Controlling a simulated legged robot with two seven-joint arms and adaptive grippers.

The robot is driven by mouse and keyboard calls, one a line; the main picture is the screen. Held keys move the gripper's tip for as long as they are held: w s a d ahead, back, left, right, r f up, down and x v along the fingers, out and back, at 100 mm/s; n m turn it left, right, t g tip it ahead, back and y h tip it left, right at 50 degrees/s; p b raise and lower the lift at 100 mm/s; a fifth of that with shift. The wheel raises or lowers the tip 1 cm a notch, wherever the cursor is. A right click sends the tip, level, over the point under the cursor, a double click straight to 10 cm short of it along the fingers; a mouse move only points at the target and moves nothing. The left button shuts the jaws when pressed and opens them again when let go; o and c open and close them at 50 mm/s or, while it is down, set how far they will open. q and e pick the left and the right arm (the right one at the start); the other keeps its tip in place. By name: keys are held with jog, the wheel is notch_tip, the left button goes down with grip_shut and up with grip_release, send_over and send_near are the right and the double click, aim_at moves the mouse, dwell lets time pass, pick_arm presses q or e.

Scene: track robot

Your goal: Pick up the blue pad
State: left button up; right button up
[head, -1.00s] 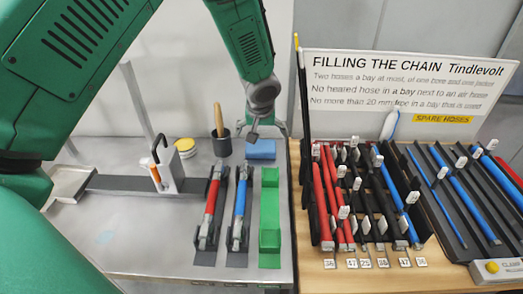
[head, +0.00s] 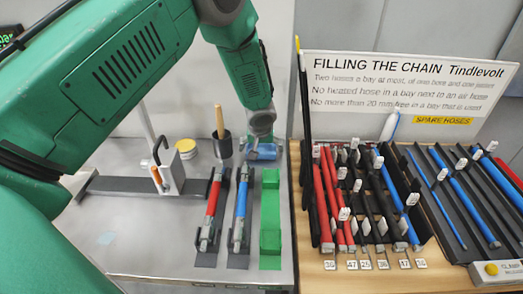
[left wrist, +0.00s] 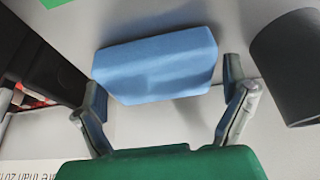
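The blue pad (head: 266,152) lies on the grey metal bench near its right edge, behind the green block. My left gripper (head: 257,143) is right over it, pointing down and partly covering it. In the left wrist view the pad (left wrist: 155,65) shows as a soft blue block. The two fingers of my left gripper (left wrist: 163,82) are spread wide, one near each end of the pad. I see no finger closed on it; whether a finger touches it I cannot tell. My right gripper is not in view.
A dark cup (head: 221,145) with a wooden handle stands just left of the pad; it also shows in the left wrist view (left wrist: 290,65). A yellow-lidded tin (head: 186,148) is further left. A hose rack (head: 370,200) stands right.

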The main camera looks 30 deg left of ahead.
aim_at(262, 147)
pick_arm(q)
jog(key=c, duration=0.4)
jog(key=shift+d, duration=0.1)
jog(key=shift+r, duration=0.25)
notch_tip(262, 147, up, 11)
jog(key=s+d+b, duration=0.1)
jog(key=s+d, duration=0.2)
jog(key=s, duration=0.2)
jog(key=s+d+b, duration=0.1)
jog(key=s+d, duration=0.3)
jog(key=s, duration=0.2)
jog(key=s+d+b, duration=0.1)
jog(key=s+d, duration=0.2)
jog(key=s, duration=0.3)
jog(key=shift+d, duration=0.25)
jog(key=shift+r, duration=0.1)
jog(key=shift+c, duration=0.2)
